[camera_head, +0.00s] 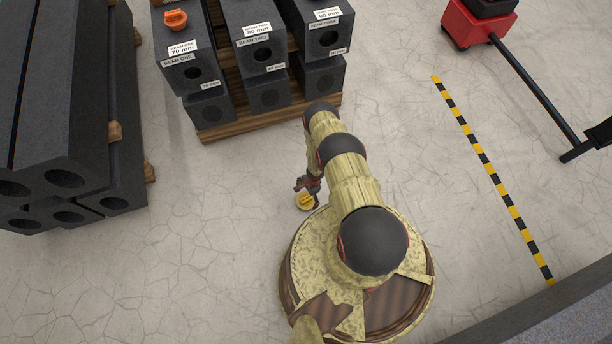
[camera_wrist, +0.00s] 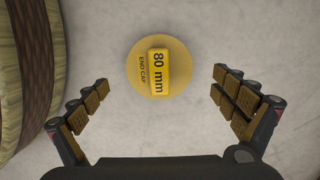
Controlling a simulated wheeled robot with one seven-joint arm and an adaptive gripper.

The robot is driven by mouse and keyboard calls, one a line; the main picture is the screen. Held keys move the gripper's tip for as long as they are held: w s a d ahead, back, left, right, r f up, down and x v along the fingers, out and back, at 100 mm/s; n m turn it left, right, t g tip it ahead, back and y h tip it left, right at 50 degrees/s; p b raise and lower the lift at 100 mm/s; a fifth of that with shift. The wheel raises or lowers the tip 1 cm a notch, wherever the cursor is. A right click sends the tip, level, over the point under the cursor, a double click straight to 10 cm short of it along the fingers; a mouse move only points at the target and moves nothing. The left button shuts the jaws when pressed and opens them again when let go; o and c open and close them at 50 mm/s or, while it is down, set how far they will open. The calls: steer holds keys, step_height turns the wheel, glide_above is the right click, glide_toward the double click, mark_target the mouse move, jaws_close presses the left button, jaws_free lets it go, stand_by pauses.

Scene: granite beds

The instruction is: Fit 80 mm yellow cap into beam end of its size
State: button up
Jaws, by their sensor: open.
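The yellow round cap (camera_head: 305,202) lies on the floor just left of my base in the head view. Contact with the cap cannot be seen. My gripper (camera_head: 309,186) also shows beside the cap in the head view.
An orange object (camera_head: 175,19) sits on the left upper beam. Wooden supports (camera_head: 238,125) lie under the stack. Larger dark beams (camera_head: 72,125) stand at left. A black-yellow floor stripe (camera_head: 490,174) and a red-black unit (camera_head: 478,22) are at right. The floor between stack and cap is clear.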

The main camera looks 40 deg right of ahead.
mark_target(306, 199)
steer(key=shift+a+f+b, duration=0.2)
steer(key=shift+f+b, duration=0.35)
steer(key=shift+f, duration=0.35)
steer(key=shift+a+f+b, duration=0.2)
steer(key=shift+f+b, duration=0.3)
steer(key=shift+f, duration=0.4)
steer(key=shift+c, duration=0.5)
steer(key=c, duration=1.3)
steer(key=shift+r, duration=0.1)
steer(key=shift+r+p, duration=0.55)
step_height(306, 199, up, 2)
steer(key=shift+r+p, duration=0.15)
steer(key=shift+p, duration=0.75)
steer(key=s+d+r+p, duration=0.2)
steer(key=s+r+p, duration=0.1)
steer(key=s+p, duration=0.1)
steer(key=s+d+r+p, duration=0.2)
steer(key=s+r+p, duration=0.1)
steer(key=s+p, duration=0.1)
steer(key=s+d+r+p, duration=0.2)
steer(key=s+r+p, duration=0.1)
steer(key=s+p, duration=0.1)
steer(key=shift+s+d+r, duration=0.15)
steer(key=shift+d+r, duration=0.1)
steer(key=shift+d, duration=0.1)
